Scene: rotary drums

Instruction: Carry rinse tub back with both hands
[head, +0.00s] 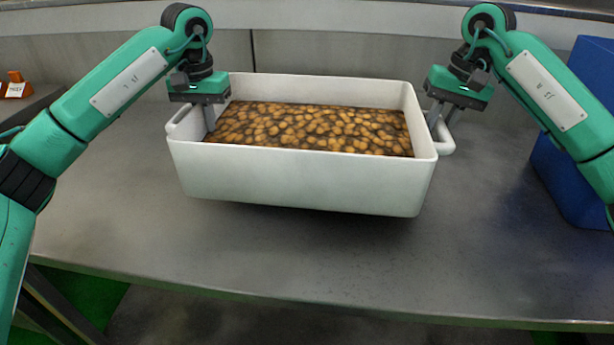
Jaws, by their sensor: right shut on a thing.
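The white rinse tub (300,180) is in the middle of the head view, filled with brown, rounded, potato-like pieces (300,128) in dark liquid. A dark shadow lies under it, and it seems to be slightly above the grey table. My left gripper (210,120) is at the tub's left handle (176,118), with a finger inside the left wall; its grip is not clear. My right gripper (434,117) points down at the right end and is shut on the right handle (446,138). The underside of the tub is hidden.
The grey table (300,260) is clear in front of the tub and to its left. A blue bin (565,180) stands at the right. A small orange object (15,87) is at the far left. A grey wall (330,50) rises behind.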

